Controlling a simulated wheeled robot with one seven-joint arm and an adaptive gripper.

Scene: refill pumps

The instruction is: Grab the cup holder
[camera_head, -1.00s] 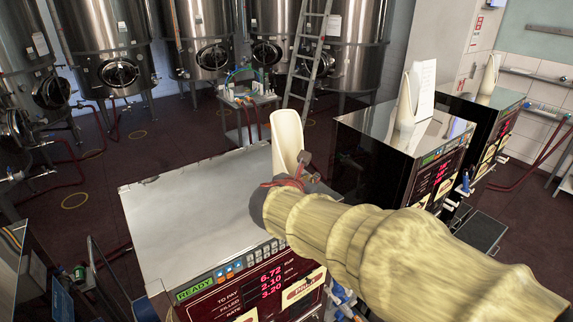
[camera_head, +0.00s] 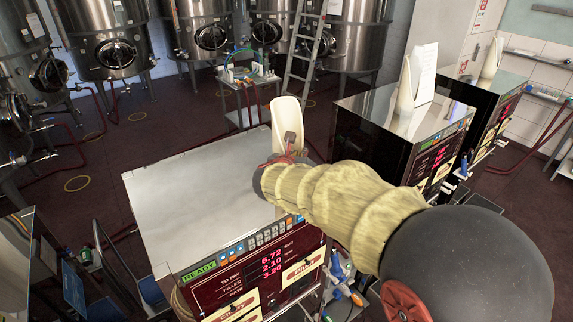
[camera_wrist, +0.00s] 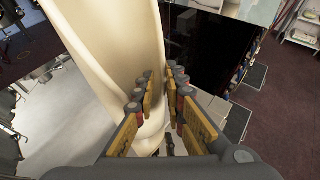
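The cream, curved, upright cup holder (camera_head: 287,118) stands at the right back of the nearest pump's metal top (camera_head: 190,195). In the wrist view the cup holder (camera_wrist: 108,45) fills the upper left and runs down behind the left finger. Its lower part shows between the fingers. My gripper (camera_wrist: 160,76) is open, its two padded fingers apart. The left finger overlaps the holder in the picture; I cannot tell whether they touch. In the head view my gripper (camera_head: 289,150) is in front of the holder's lower part, and my sleeved arm hides its base.
Two more pumps (camera_head: 370,125) (camera_head: 490,95) stand at the right, each with a similar cream holder (camera_head: 405,85) (camera_head: 490,60) on top. Steel tanks (camera_head: 205,30), a ladder (camera_head: 305,55) and a small trolley (camera_head: 248,95) are behind. Red floor lies between.

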